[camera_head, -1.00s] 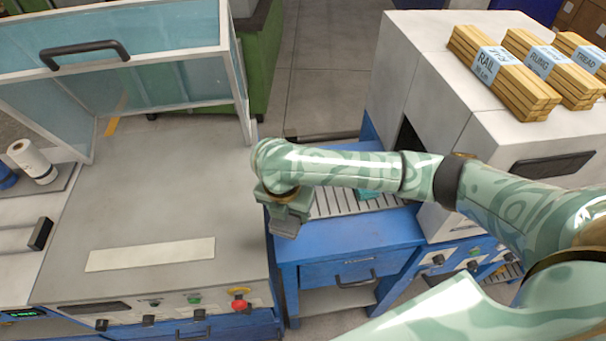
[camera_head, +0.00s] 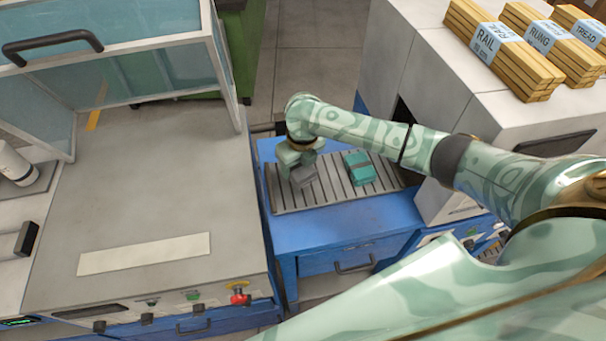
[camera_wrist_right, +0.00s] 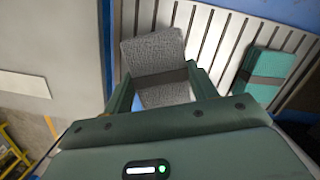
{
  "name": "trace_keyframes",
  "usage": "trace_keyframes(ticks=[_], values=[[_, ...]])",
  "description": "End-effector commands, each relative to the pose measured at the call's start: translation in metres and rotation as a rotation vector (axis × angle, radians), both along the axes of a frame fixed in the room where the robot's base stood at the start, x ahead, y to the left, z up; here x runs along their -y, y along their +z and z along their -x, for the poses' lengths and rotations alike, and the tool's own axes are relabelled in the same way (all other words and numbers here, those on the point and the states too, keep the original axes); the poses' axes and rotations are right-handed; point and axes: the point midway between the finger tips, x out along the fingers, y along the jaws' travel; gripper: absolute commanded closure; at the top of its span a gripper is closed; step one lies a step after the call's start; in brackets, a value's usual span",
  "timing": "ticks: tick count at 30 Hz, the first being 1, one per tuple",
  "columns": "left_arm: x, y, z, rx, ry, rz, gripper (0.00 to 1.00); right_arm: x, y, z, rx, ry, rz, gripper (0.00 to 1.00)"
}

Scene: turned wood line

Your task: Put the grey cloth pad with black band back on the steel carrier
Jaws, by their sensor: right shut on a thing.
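The grey cloth pad with black band (camera_wrist_right: 155,58) is between the fingers of my right gripper (camera_wrist_right: 160,82), which is shut on it near the dark band. In the head view my right gripper (camera_head: 300,172) hangs over the left end of the slatted steel carrier (camera_head: 338,190), and the grey pad (camera_head: 304,177) shows below it. The carrier also shows in the wrist view (camera_wrist_right: 205,38). I cannot tell whether the pad touches the slats. My left gripper is out of view.
A teal pad (camera_head: 359,169) with a darker band lies on the carrier, right of my gripper. The carrier sits on a blue bench (camera_head: 345,240). A grey machine table (camera_head: 150,200) stands to the left; a white cabinet (camera_head: 440,70) bearing wood bundles stands to the right.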

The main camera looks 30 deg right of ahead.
Motion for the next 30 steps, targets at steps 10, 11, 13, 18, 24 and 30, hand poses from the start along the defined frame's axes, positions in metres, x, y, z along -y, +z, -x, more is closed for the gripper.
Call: trace_keyframes(ticks=[10,11,13,18,24,30], values=[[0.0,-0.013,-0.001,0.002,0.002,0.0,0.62,0.019,-0.032,-0.008,-0.001,-0.001,-0.001,0.64],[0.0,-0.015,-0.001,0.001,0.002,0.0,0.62,0.019,-0.038,-0.007,-0.002,-0.001,-0.001,0.64],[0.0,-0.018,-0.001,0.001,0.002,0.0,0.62,0.019,-0.05,-0.007,-0.001,0.0,0.0,0.64],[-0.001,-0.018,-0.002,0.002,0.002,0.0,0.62,0.019,-0.054,-0.008,0.002,0.001,0.001,0.64],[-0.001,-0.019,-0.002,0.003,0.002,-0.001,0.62,0.019,-0.056,-0.008,0.002,0.001,0.001,0.64],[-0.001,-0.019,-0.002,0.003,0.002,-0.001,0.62,0.019,-0.056,-0.008,0.002,0.001,0.001,0.21]])
